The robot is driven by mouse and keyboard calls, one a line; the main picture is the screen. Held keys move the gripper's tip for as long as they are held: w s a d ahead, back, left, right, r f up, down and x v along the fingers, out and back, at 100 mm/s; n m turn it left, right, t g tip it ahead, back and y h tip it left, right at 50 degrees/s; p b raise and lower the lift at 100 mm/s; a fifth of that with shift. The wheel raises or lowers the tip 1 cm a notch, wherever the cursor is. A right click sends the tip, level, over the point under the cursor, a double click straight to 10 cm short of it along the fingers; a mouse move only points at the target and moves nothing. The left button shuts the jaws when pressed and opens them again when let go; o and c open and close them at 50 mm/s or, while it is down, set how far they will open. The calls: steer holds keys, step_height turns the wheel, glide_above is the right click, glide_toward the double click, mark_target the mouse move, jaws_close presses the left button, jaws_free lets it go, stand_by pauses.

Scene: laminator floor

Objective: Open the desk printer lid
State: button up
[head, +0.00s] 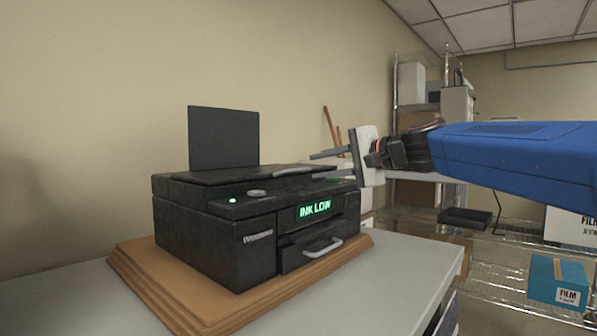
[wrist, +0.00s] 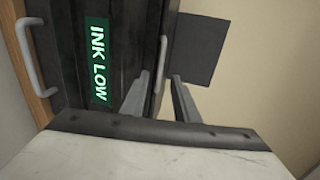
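The black desk printer (head: 215,243) stands on a wooden board, with a green "INK LOW" display (head: 314,208) on its front. Its lid (head: 235,175) lies flat on top, looking shut. A grey handle bar (wrist: 161,66) runs along the lid's front edge. My gripper (head: 314,165) is at the lid's front edge, coming from the right. Its fingers are apart, and in the wrist view (wrist: 160,76) the handle bar shows between them. I cannot tell whether either finger touches the bar.
An upright dark panel (head: 223,138) rises at the printer's back. A front drawer with a pale handle (head: 322,254) sits low on the printer. The wooden board (head: 140,262) rests on a grey table (head: 405,268). Wire shelving (head: 480,272) with boxes stands at the right.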

mark_target(300, 169)
steer(key=x, duration=0.8)
jaws_close()
